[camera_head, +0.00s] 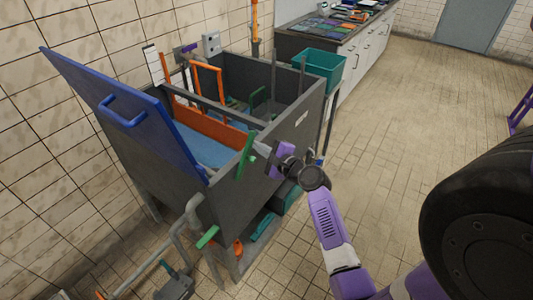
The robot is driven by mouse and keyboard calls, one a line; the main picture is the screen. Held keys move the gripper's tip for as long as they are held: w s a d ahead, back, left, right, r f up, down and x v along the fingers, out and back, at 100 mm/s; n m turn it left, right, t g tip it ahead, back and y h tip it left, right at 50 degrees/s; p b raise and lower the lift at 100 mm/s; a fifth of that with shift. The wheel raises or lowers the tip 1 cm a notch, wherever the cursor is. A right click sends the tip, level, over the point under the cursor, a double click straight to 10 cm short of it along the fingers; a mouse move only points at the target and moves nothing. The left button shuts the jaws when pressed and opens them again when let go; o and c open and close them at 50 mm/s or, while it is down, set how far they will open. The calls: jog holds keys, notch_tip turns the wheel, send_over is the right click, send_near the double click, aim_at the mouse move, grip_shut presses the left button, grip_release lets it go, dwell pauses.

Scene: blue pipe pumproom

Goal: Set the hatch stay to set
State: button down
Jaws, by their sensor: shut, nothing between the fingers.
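A blue hatch lid (130,115) with a blue handle (122,111) stands raised and tilted at the left side of a dark grey tank (180,190). A green bar (243,160) stands slanted at the tank's near rim; it may be the hatch stay, but I cannot tell for sure. My gripper (262,149), on the purple arm, is at the near rim just right of the green bar. Its fingers are shut and empty. Whether they touch the bar is not clear.
Orange frames and a blue surface (205,148) lie inside the tank. A teal bin (320,68) is at its far right corner. Grey pipes (190,225) and a green handle (207,237) are low at the near side.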

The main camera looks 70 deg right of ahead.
aim_at(249, 151)
jog(key=a+n+b, duration=0.1)
jog(key=w+a+r+n+h+b, duration=0.1)
jog(key=a+n, duration=0.1)
jog(key=a+r+n+t+b, duration=0.1)
jog(key=a+n+b, duration=0.1)
jog(key=shift+w+a+r, duration=0.1)
jog(key=shift+w+a, duration=0.05)
jog(key=w+a+n+t+b, duration=0.2)
jog(key=a+n+t+b, duration=0.1)
jog(key=a+n+b, duration=0.5)
jog(key=b, duration=0.3)
jog(key=shift+f+n+h+b, duration=0.3)
jog(key=shift+f+n+h, duration=0.05)
jog(key=shift+n+h, duration=0.05)
jog(key=shift+w+a+f, duration=0.1)
jog(key=shift+a, duration=0.15)
